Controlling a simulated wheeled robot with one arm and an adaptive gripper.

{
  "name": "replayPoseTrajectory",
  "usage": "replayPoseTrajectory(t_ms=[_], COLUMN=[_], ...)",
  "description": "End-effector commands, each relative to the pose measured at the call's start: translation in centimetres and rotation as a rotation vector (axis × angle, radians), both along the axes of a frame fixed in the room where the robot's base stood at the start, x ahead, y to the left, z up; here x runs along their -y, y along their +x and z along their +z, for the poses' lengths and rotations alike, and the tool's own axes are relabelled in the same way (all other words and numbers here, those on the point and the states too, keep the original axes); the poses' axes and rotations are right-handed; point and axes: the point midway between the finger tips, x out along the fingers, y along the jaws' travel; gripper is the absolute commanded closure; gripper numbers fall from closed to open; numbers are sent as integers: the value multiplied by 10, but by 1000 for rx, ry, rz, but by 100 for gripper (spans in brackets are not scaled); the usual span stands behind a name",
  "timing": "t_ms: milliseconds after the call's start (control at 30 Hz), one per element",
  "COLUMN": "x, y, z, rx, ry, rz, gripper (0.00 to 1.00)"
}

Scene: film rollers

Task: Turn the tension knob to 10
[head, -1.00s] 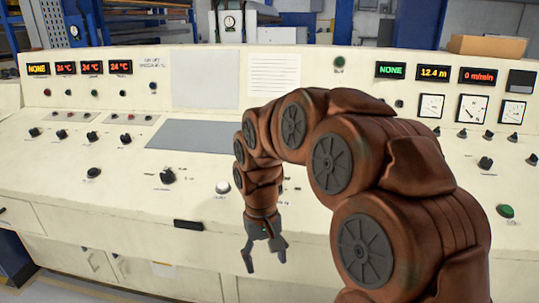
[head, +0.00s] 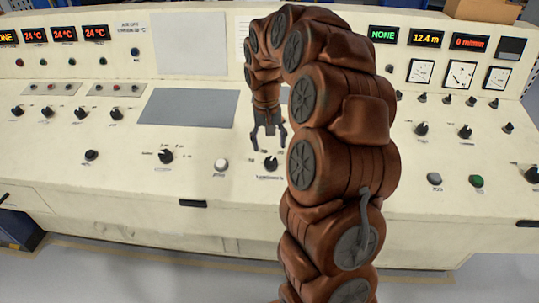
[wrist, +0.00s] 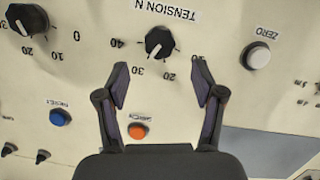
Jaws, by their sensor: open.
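The tension knob (wrist: 160,42) is a black dial under the label TENSION N in the wrist view. Its white pointer mark seems to point down-left, near the printed 30; 40, 20 and a partly hidden number also surround it. It shows in the head view (head: 271,163) too, left of my arm. My gripper (wrist: 161,80) is open and empty. In the wrist view its fingers lie below the knob, one to each side, and do not grip it. In the head view my gripper (head: 269,138) hangs just above the knob; whether it touches the panel cannot be told.
A white ZERO button (wrist: 257,56) is beside the knob. Another black dial (wrist: 27,18) is at the upper left, with a blue button (wrist: 60,117) and an orange button (wrist: 138,130) below. A grey plate (head: 188,107) lies on the console. My arm hides part of the panel.

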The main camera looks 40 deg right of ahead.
Motion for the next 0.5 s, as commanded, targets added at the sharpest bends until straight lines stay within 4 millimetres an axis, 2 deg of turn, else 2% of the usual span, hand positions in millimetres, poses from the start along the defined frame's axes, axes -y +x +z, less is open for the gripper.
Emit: replayPoseTrajectory(t_ms=[400, 500], x=[2, 2], y=[-3, -3], z=[-55, -63], rx=[-5, -5], ry=[1, 1], rz=[1, 1], gripper=[32, 32])
